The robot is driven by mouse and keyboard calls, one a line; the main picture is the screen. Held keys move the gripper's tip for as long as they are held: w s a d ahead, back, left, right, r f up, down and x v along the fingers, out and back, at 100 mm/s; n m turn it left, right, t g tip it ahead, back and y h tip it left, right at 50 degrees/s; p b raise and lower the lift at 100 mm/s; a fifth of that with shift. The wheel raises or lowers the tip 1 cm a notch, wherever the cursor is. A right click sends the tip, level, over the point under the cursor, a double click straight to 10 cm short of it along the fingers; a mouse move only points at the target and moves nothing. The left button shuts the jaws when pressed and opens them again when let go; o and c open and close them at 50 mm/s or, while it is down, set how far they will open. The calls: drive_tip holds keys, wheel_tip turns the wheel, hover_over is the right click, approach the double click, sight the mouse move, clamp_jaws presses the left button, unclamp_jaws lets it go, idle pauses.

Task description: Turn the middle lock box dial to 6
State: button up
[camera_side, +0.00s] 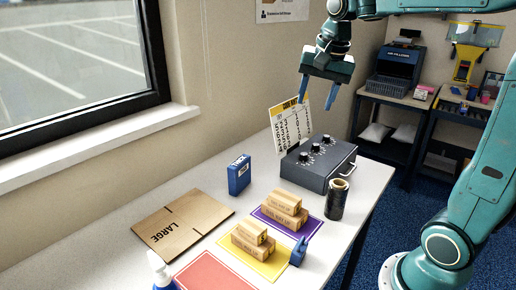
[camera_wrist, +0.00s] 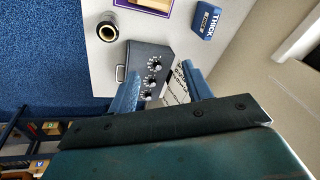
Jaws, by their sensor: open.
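The dark grey lock box (camera_side: 318,179) stands on the white table, with three black dials in a row on its top. The middle dial (camera_side: 315,148) also shows between my fingers in the wrist view (camera_wrist: 151,80). White marks ring each dial, but they are too small for me to read the setting. My gripper (camera_side: 315,105) is open and empty, with its blue fingers pointing down. It is above the lock box, clear of the dials. In the wrist view its fingers (camera_wrist: 163,72) straddle the area of the dials.
A printed card (camera_side: 290,126) stands upright behind the lock box. A dark roll (camera_side: 337,199) stands in front of it. A blue box (camera_side: 239,175), flat carton (camera_side: 180,223) and small cartons on purple and yellow mats lie left and nearer. A window wall borders the table.

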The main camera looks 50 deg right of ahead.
drive_tip(key=w+d+f+m+g, duration=0.1)
drive_tip(key=w+d+f+m, duration=0.3)
drive_tip(key=w+d+m, duration=0.55)
drive_tip(key=m+g+y, duration=0.1)
drive_tip(key=m+g, duration=0.1)
drive_tip(key=m, duration=0.3)
hover_over(316, 144)
wheel_tip(316, 144, down, 7)
drive_tip(key=shift+f, duration=0.2)
drive_tip(key=shift+a+f, duration=0.1)
drive_tip(key=shift+f, duration=6.8)
drive_tip(key=c, duration=1)
